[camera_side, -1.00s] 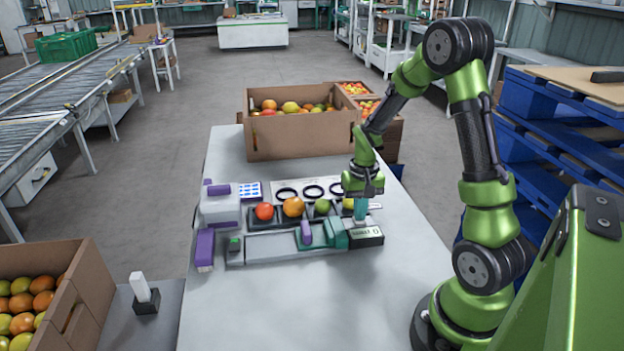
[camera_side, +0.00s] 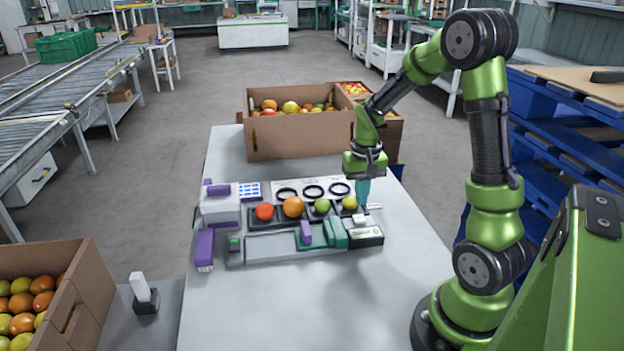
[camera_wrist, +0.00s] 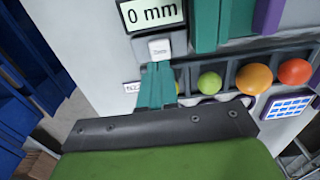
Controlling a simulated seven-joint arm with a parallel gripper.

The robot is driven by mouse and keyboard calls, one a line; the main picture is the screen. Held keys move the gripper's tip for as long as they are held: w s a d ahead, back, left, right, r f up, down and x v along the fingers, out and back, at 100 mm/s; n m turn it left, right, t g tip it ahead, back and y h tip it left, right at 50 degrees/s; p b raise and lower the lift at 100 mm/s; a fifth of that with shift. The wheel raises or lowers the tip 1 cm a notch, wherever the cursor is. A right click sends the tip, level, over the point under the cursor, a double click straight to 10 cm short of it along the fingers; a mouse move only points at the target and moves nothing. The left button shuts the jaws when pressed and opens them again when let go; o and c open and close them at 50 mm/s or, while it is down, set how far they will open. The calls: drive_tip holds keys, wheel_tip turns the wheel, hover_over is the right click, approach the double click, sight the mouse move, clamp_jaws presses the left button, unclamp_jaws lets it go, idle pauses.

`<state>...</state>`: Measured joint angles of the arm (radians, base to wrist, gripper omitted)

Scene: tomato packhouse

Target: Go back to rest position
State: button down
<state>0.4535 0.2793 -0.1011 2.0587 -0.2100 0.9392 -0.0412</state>
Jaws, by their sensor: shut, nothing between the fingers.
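My gripper (camera_side: 363,190) has teal fingers, shut and empty, just right of the row of tomatoes at the right end of the measuring station. The fingers also show in the wrist view (camera_wrist: 157,88), close together in front of the rack's end. In the side view a red tomato (camera_side: 264,212), an orange one (camera_side: 293,207), a green one (camera_side: 322,206) and a yellow-green one (camera_side: 349,203) sit in the dark rack. In the wrist view the fingers mostly hide the yellow-green one. The caliper display (camera_wrist: 152,12) reads 0 mm.
The station stands on a pale table (camera_side: 290,310). Behind it is a cardboard box (camera_side: 300,138) of tomatoes. Another box (camera_side: 92,288) of tomatoes is at the lower left. Blue pallets (camera_side: 565,150) stand to the right. The front of the table is clear.

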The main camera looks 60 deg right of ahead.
idle(0.3)
drive_tip(key=s+a+r+n+t+y, duration=0.1)
drive_tip(key=s+a+r+n+t, duration=0.1)
drive_tip(key=a+r, duration=0.6)
drive_tip(key=s+a+r+n+t+y, duration=0.1)
drive_tip(key=s+a+r+n+t, duration=0.2)
drive_tip(key=a+r, duration=0.5)
drive_tip(key=s+a+t, duration=0.1)
drive_tip(key=a+t, duration=0.1)
drive_tip(key=a, duration=0.3)
drive_tip(key=shift+s+a+r, duration=0.15)
drive_tip(key=shift+s+a, duration=0.15)
drive_tip(key=shift+s, duration=0.1)
